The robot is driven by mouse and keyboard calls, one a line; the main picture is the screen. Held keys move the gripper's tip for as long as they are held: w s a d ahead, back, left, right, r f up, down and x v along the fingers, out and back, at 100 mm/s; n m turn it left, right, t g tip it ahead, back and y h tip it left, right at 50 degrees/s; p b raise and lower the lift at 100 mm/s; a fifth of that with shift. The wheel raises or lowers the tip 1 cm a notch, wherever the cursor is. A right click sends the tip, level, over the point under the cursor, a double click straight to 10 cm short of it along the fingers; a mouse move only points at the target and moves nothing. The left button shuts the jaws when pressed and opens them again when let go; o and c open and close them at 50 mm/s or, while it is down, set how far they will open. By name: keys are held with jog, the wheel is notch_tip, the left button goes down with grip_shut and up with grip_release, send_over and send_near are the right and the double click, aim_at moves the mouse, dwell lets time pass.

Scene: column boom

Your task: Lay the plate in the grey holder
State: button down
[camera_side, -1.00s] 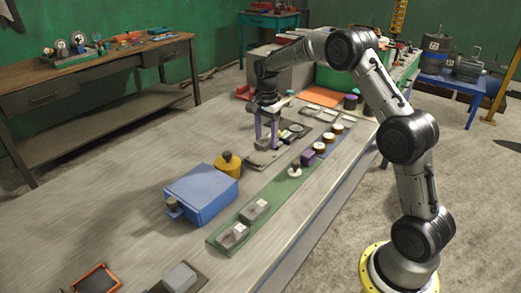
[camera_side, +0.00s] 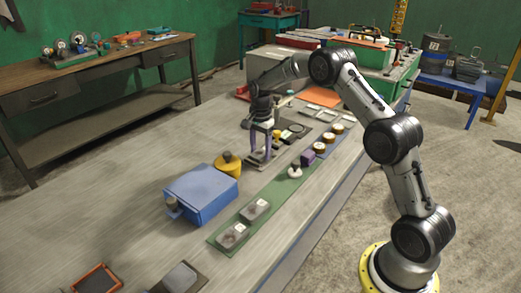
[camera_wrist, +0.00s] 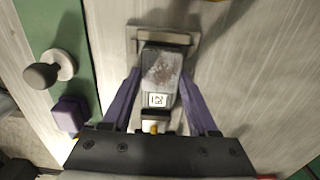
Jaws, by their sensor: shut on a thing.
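The plate (camera_wrist: 160,70) is a small grey slab with a worn face and a white numbered label. My gripper (camera_wrist: 160,82) is shut on it, with a purple finger on each side. In the side view my gripper (camera_side: 262,155) points down, low over the table. The grey holder (camera_wrist: 134,38) lies under the far end of the plate in the wrist view, and the plate hides part of it. The holder also shows at the fingertips in the side view (camera_side: 250,162). I cannot tell whether plate and holder touch.
A green strip (camera_side: 275,194) beside the holder carries a white knob (camera_side: 295,172), a purple block (camera_side: 308,158) and two grey labelled blocks (camera_side: 244,222). A yellow knobbed piece (camera_side: 228,165) and a blue box (camera_side: 202,192) stand nearby.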

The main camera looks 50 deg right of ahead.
aim_at(260, 153)
jog(key=shift+c, duration=0.8)
grip_release()
jog(key=shift+f, duration=0.15)
notch_tip(260, 153, up, 11)
jog(key=s+a+r+n+t, duration=0.2)
jog(key=s+a+r+n, duration=0.4)
jog(key=r, duration=0.4)
jog(key=s+a+r+n+t, duration=0.1)
jog(key=s+a+r+n, duration=0.15)
jog(key=s, duration=0.25)
jog(key=s+a+r+n, duration=0.1)
jog(key=s+a+r, duration=0.1)
jog(key=s+a, duration=0.3)
jog(key=s+a+f+n+t, duration=0.1)
jog(key=s+n, duration=0.3)
jog(key=s, duration=0.5)
jog(key=s+a+f+n+t, duration=0.1)
jog(key=s+a+f+n, duration=0.2)
jog(key=s, duration=0.6)
jog(key=shift+s+f+n+t, duration=0.3)
jog(key=shift+s+f+n, duration=0.1)
jog(key=shift+f+n, duration=0.35)
